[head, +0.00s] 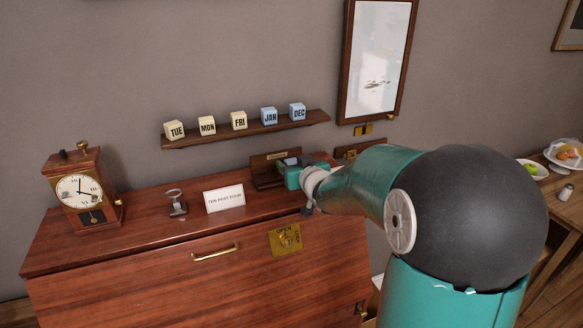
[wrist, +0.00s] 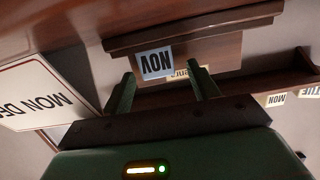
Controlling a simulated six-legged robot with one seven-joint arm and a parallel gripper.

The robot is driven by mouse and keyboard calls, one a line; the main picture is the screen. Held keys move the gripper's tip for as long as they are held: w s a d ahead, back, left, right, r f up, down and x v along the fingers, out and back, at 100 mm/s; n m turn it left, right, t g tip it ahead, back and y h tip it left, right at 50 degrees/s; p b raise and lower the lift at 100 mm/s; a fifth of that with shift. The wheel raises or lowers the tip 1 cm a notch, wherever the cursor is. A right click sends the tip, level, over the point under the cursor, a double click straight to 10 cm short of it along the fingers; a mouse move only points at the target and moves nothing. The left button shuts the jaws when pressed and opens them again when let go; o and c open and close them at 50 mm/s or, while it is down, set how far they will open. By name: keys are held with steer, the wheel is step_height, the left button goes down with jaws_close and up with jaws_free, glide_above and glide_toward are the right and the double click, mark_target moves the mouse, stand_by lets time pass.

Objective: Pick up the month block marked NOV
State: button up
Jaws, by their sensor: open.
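The month block marked NOV (wrist: 155,61) is pale with dark letters and appears upside down in the wrist view. It is in front of a dark wooden stand (wrist: 225,52) with a brass label partly hidden behind it. My gripper (wrist: 162,72) is open, with one green finger on each side of the block's near edge; I cannot tell whether either finger touches it. In the head view my gripper (head: 292,174) is over the back of the desk, and a bluish patch at it may be the block.
A wall shelf (head: 245,129) holds TUE, MON, FRI, JAN and DEC blocks. A clock (head: 85,190), small metal stand (head: 176,203) and TEN PAST FOUR card (head: 224,196) stand on the desk (head: 140,235). A card reading MON DE (wrist: 45,92) is close beside my gripper.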

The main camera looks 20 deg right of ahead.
steer(key=c, duration=1.1)
steer(key=shift+o, duration=0.2)
